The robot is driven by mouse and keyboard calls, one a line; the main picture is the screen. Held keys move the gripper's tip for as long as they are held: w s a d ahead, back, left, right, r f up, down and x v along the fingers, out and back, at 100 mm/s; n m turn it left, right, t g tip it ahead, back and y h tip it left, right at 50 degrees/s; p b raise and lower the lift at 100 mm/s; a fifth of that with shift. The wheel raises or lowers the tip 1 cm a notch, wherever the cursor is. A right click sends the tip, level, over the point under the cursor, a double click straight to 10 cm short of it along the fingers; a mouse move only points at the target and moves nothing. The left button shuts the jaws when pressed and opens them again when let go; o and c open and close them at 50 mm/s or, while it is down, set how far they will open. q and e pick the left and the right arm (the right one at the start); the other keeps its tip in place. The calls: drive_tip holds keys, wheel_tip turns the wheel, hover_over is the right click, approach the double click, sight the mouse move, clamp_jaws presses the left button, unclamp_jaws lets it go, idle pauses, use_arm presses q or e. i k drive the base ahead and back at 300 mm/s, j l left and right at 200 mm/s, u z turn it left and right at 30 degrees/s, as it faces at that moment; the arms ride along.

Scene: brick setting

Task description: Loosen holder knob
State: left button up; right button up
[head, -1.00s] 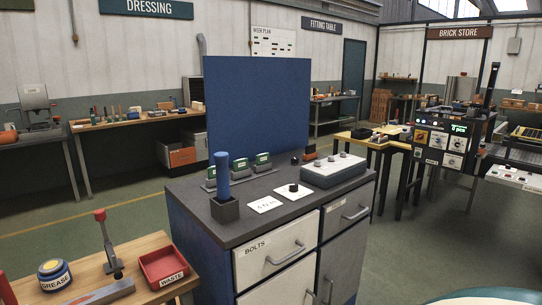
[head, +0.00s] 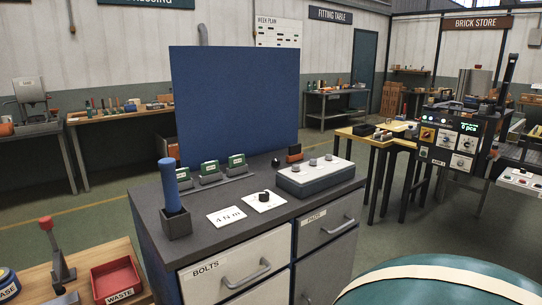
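Neither of my grippers shows in the head view. A small black knob (head: 264,196) sits on a white card on top of the dark-topped cabinet (head: 225,238). A grey box (head: 316,178) behind it has several pale knobs on its top. A blue-handled tool (head: 171,187) stands upright in a dark square holder (head: 177,223) at the cabinet's left. Nothing visible marks one of these as the holder knob. A small dark item and an orange item (head: 294,153) stand at the back.
A green-block rack (head: 211,177) stands before a blue upright panel (head: 240,105). A red waste tray (head: 117,281) is at lower left. A large teal rounded surface (head: 440,288) fills the lower right. Floor shows beyond the cabinet.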

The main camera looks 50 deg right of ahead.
sight(276, 163)
drive_tip(key=l+u, duration=0.1)
drive_tip(key=l, duration=0.25)
drive_tip(key=k+l+u, duration=0.1)
drive_tip(key=l, duration=0.25)
drive_tip(key=k+l, duration=0.1)
drive_tip(key=l, duration=0.25)
drive_tip(key=k+l, duration=0.1)
drive_tip(key=l, duration=0.3)
drive_tip(key=k+l, duration=0.1)
drive_tip(key=l, duration=0.35)
drive_tip(key=k+l+u, duration=0.1)
drive_tip(key=l, duration=0.3)
drive_tip(key=k+l, duration=0.1)
drive_tip(key=l, duration=0.35)
drive_tip(key=k+l, duration=0.1)
drive_tip(key=l, duration=0.3)
drive_tip(key=u, duration=0.05)
